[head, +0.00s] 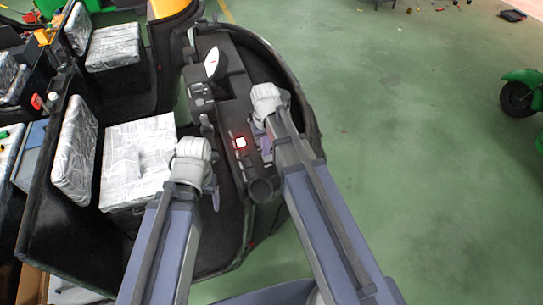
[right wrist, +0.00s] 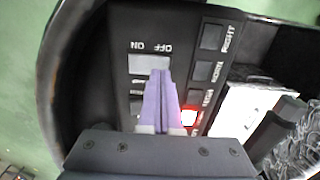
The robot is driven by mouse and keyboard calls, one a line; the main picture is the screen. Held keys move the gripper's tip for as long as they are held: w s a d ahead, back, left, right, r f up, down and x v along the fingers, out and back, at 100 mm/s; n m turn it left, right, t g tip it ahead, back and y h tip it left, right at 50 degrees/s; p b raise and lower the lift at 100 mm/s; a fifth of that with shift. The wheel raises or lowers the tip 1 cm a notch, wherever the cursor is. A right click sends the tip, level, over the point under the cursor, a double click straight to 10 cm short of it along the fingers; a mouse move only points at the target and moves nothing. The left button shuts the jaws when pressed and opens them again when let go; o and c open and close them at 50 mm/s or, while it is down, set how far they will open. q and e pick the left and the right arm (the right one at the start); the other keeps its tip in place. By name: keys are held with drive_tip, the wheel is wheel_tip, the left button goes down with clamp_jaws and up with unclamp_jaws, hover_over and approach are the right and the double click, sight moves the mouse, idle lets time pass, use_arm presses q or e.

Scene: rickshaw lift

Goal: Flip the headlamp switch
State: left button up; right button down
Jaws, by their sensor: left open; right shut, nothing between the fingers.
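The dark dashboard panel (head: 232,118) of the rickshaw carries several switches. In the right wrist view a wide grey rocker switch (right wrist: 140,64) sits beside ON and OFF lettering, which appears upside down. Whether it is the headlamp switch I cannot read. My right gripper (right wrist: 159,76) is shut and empty, its purple fingertips over the lower edge of this switch; contact cannot be told. In the head view the right gripper (head: 267,150) is over the panel's right side. My left gripper (head: 213,194) is open and empty, left of the panel, near the seat.
A red-lit button (head: 240,142) glows on the panel and also shows in the right wrist view (right wrist: 190,117). Dark buttons lettered RIGHT and HORN lie beside it. A white round gauge (head: 212,63) stands farther up. Wrapped seats (head: 140,150) fill the left. Green floor (head: 410,150) is open at right.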

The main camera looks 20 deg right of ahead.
sight(266, 158)
drive_tip(key=shift+f+b, duration=0.95)
drive_tip(key=shift+f, duration=0.05)
idle(0.6)
drive_tip(key=shift+r, duration=0.15)
wheel_tip(266, 158, up, 7)
drive_tip(key=p, duration=0.7)
drive_tip(key=shift+s+f, duration=0.1)
drive_tip(key=shift+f, duration=0.1)
